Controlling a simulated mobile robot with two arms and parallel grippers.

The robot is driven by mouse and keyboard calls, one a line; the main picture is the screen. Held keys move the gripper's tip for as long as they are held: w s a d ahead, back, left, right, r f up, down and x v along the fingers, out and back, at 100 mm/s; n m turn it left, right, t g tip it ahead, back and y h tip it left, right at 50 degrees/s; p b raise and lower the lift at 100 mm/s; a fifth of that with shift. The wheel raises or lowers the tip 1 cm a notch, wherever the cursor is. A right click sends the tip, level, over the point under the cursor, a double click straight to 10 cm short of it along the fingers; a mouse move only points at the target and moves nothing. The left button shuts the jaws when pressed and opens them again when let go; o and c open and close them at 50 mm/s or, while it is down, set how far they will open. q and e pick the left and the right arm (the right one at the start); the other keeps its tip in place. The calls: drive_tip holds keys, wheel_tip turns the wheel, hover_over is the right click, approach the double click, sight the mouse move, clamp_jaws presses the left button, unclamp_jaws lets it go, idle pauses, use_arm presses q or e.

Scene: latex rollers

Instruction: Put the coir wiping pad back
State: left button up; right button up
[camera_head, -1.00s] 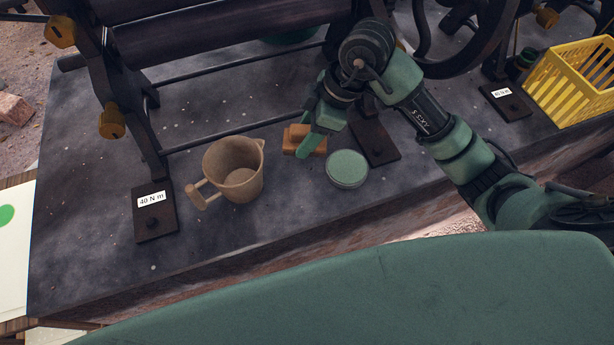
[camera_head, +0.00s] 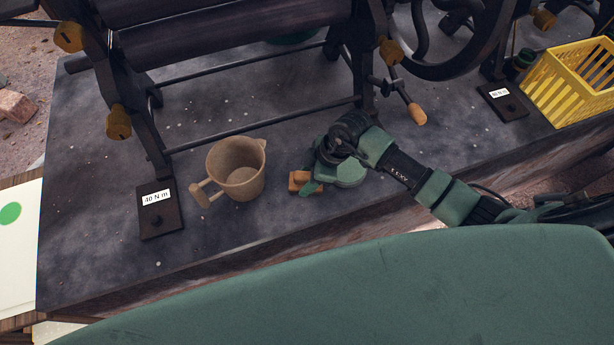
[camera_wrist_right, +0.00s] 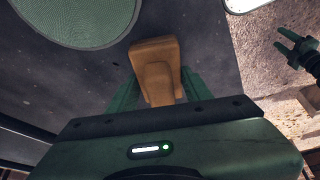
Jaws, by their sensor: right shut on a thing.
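The coir wiping pad, a brown block (camera_head: 298,183), is at the front of the dark bench top, left of a green round disc (camera_head: 350,172). My right gripper (camera_head: 312,187) is shut on it. In the right wrist view the pad (camera_wrist_right: 155,60) stands between the two green fingers, with the round disc (camera_wrist_right: 75,18) at upper left. I cannot tell whether the pad touches the bench. My right wrist hides part of the disc. My left gripper (camera_wrist_right: 288,40) shows only in the right wrist view, with its fingers apart and empty.
A tan jug (camera_head: 236,170) stands left of the pad. A roller machine with dark rollers (camera_head: 230,28) and a wooden-handled crank (camera_head: 415,113) is behind. A yellow crate (camera_head: 570,85) stands at the right. The bench's front edge is close to the pad.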

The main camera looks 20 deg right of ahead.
drive_tip(key=shift+f, duration=0.15)
drive_tip(key=o, duration=1.2)
drive_tip(key=b+v, duration=0.2)
drive_tip(key=v, duration=1)
drive_tip(key=shift+a, duration=0.1)
